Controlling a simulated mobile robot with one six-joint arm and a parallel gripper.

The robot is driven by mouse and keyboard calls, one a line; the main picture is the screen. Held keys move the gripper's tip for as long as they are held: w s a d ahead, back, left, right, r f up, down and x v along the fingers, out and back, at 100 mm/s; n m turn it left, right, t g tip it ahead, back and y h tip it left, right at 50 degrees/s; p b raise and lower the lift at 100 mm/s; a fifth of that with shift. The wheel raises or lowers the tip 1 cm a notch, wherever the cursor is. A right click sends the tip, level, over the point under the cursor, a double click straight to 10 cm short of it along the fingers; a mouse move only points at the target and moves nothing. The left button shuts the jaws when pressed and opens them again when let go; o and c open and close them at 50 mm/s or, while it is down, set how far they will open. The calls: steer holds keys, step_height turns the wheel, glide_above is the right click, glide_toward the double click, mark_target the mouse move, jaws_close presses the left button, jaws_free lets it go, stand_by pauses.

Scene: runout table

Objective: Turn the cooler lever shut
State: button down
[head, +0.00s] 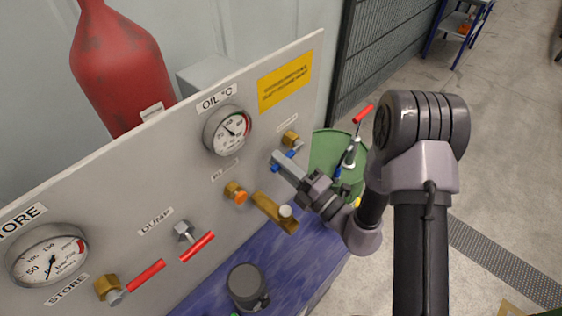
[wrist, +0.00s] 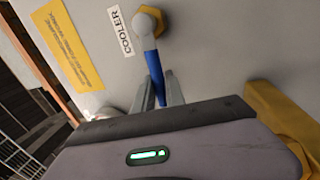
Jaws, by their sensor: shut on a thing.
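The cooler lever is blue and hangs from a brass valve fitting (head: 291,138) on the upright panel. In the wrist view the lever (wrist: 151,62) runs down from its brass nut (wrist: 151,18), beside the COOLER label (wrist: 121,32). My gripper (wrist: 164,92) has its two grey fingers on either side of the lever's lower part and is shut on it. In the head view my gripper (head: 285,165) reaches the panel from the right, and parts of the blue lever (head: 293,153) show around the fingers.
An oil temperature gauge (head: 227,130) sits left of the lever. A brass spout (head: 272,212) sticks out below. Red levers (head: 146,275) are at the lower left. A green drum (head: 335,160) stands behind my arm. Blue bench surface (head: 215,270) lies under the panel.

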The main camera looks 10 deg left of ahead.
steer(key=c, duration=1.4)
jaws_free()
steer(key=shift+d, duration=0.1)
steer(key=b+v, duration=0.1)
steer(key=v, duration=1.6)
steer(key=shift+d+b, duration=0.15)
steer(key=shift+b, duration=0.2)
